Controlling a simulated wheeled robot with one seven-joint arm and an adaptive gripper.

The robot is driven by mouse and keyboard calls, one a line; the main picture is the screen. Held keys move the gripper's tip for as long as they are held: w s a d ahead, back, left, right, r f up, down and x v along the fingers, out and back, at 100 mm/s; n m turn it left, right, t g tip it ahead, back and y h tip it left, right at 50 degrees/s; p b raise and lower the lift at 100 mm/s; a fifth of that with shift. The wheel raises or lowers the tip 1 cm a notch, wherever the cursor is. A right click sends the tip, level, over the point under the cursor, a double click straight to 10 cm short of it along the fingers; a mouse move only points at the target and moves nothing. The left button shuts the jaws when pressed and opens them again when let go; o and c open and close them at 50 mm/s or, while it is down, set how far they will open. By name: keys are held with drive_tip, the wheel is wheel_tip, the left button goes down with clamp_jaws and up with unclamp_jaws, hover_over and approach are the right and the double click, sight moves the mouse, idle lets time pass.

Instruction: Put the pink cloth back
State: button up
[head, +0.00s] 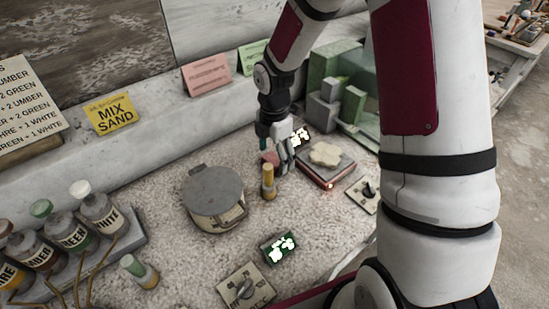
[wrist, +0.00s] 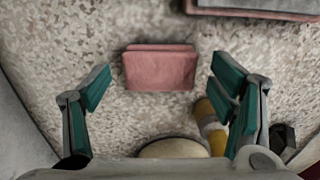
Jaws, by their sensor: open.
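The pink cloth (wrist: 160,69) is a small folded bundle lying on the speckled surface. In the wrist view it lies between and a little beyond the fingertips of my gripper (wrist: 162,84), which is open and empty, with gaps to both sides. In the head view my gripper (head: 277,150) is low over the bench, and the cloth (head: 269,157) shows only in part beside its fingers. Whether the fingers touch the surface cannot be told.
A round grey-lidded pot (head: 214,190) is to the left. A red-edged slab (head: 318,175) bearing a pale lump is right. Green and grey blocks (head: 337,88) stand behind.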

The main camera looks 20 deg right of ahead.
sight(274, 159)
wheel_tip(274, 159, up, 11)
drive_tip(key=s+r+m+t+h, duration=0.1)
drive_tip(key=s+r+m+t, duration=0.1)
drive_tip(key=s+r+m, duration=0.9)
drive_tip(key=s+r+m+t, duration=0.1)
drive_tip(key=s+r+m, duration=0.1)
drive_tip(key=s+m, duration=0.3)
drive_tip(key=s+r+m+t+y, duration=0.1)
drive_tip(key=s+r+m, duration=0.1)
drive_tip(key=s+m, duration=0.3)
drive_tip(key=s, duration=0.4)
drive_tip(key=shift+d+r+m+p, duration=0.15)
drive_tip(key=shift+r+m+p, duration=0.15)
drive_tip(key=shift+s+d, duration=0.1)
drive_tip(key=shift+d, duration=0.05)
